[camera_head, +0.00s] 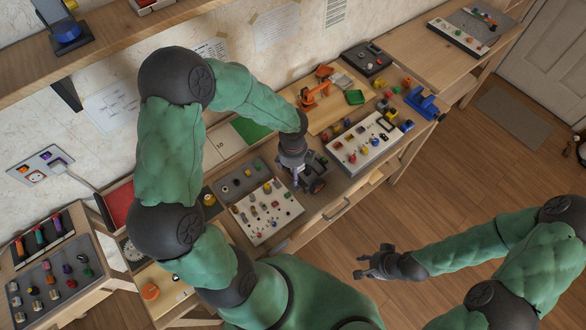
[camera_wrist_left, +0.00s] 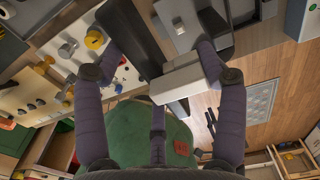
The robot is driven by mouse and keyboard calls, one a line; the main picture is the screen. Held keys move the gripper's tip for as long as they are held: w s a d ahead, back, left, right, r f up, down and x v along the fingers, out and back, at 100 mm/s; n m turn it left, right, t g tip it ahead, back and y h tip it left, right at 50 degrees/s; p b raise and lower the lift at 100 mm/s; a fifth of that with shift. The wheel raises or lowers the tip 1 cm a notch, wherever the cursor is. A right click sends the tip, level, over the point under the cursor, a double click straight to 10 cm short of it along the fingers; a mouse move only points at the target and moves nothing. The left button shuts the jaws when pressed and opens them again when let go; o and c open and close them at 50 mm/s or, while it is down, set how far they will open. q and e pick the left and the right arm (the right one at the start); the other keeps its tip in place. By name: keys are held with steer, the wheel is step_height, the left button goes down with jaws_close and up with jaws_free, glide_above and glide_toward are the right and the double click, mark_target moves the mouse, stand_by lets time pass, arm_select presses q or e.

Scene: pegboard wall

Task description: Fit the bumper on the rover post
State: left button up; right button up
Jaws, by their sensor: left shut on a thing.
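My left gripper (camera_head: 298,181) points down at the bench beside a small dark rover (camera_head: 319,186) with a black wheel. In the left wrist view its purple-grey fingers are around a light grey block (camera_wrist_left: 176,84), which I take to be the bumper; the gripper is shut on it. A grey body with a small raised stub (camera_wrist_left: 179,26), likely the rover with its post, lies just beyond the block, and I cannot tell whether they touch. In the head view the gripper hides the bumper. My right gripper (camera_head: 374,265) is open and empty over the floor.
Pegboards with coloured knobs flank the left gripper: a white one on the left (camera_head: 266,213) and another white one on the right (camera_head: 362,146). An orange arm model (camera_head: 314,95) and a blue vise (camera_head: 421,103) stand farther along.

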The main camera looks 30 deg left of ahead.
mark_target(310, 170)
arm_select(q)
steer(key=shift+f+b, duration=1.8)
steer(key=shift+f, duration=0.1)
steer(key=shift+f+b, duration=0.35)
steer(key=shift+f, duration=0.35)
steer(key=shift+w+d+p, duration=0.15)
steer(key=shift+w+p, duration=0.15)
steer(key=shift+p, duration=0.05)
steer(key=shift+w+f+b, duration=0.2)
steer(key=shift+f+b, duration=0.2)
steer(key=shift+f, duration=0.25)
